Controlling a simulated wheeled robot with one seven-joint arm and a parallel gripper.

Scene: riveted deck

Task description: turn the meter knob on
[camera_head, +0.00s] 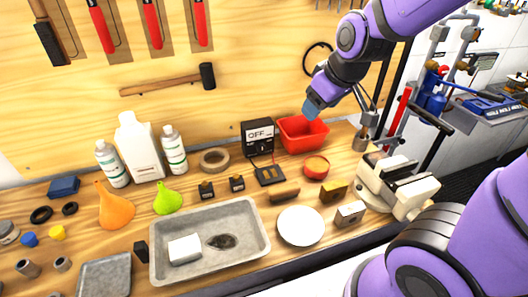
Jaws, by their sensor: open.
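The meter (258,148) is a black box standing on the wooden bench near the back wall. Its white display reads OFF. A knob on its dark lower front is too small to make out. Thin leads run from it to a small dark block (269,176) in front. My gripper (312,108) is the blue end of the purple arm. It is open, apart from the meter, above and to its right, in front of the back of the red bin (303,136). The separate fingers are hard to tell at this size. Nothing shows held in it.
A tape roll (215,151) and white bottles (138,146) stand left of the meter. A grey tray (164,267), a white plate (300,238) and a vise (393,185) are nearer. A hammer (165,84) hangs on the wall.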

